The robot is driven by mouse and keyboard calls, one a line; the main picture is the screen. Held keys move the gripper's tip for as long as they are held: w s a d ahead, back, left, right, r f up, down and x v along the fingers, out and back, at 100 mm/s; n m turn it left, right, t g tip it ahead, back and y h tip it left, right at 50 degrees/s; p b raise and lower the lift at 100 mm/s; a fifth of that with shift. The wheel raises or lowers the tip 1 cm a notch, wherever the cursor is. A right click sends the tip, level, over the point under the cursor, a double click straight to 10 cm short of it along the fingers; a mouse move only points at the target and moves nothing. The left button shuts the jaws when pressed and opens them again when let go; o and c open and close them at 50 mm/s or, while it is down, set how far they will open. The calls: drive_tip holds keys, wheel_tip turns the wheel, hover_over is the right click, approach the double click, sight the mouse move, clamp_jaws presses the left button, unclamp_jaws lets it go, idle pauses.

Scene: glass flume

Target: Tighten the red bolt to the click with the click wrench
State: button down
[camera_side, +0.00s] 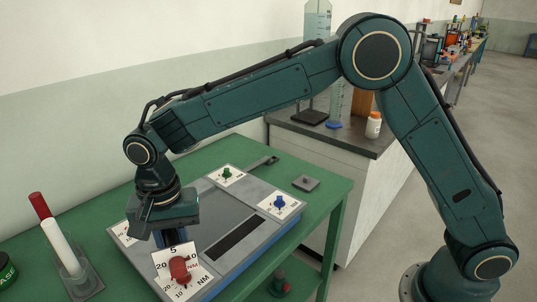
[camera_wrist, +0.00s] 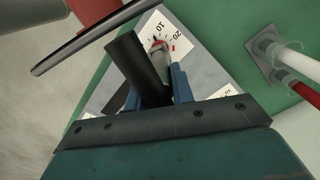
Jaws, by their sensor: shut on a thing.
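The red bolt (camera_side: 179,268) stands on a white dial card marked 5, 10, 20 and NM, at the near end of the grey panel (camera_side: 213,215). Its red also shows in the wrist view (camera_wrist: 158,44), partly hidden. My gripper (camera_side: 175,240) points down just above the bolt. In the wrist view its blue fingers (camera_wrist: 153,88) are shut on a black cylinder (camera_wrist: 138,70), which looks like the click wrench. The cylinder reaches toward the dial. Whether its end touches the bolt is hidden.
A green knob (camera_side: 227,173) and a blue knob (camera_side: 279,202) sit on other dial cards. A small grey block (camera_side: 306,183) lies on the green table (camera_side: 325,177).

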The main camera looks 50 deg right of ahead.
drive_tip(key=shift+f, duration=0.65)
idle(0.5)
idle(0.4)
drive_tip(key=shift+m, duration=1.1)
drive_tip(key=shift+m, duration=1.2)
drive_tip(key=shift+m, duration=1.1)
drive_tip(key=shift+n, duration=0.5)
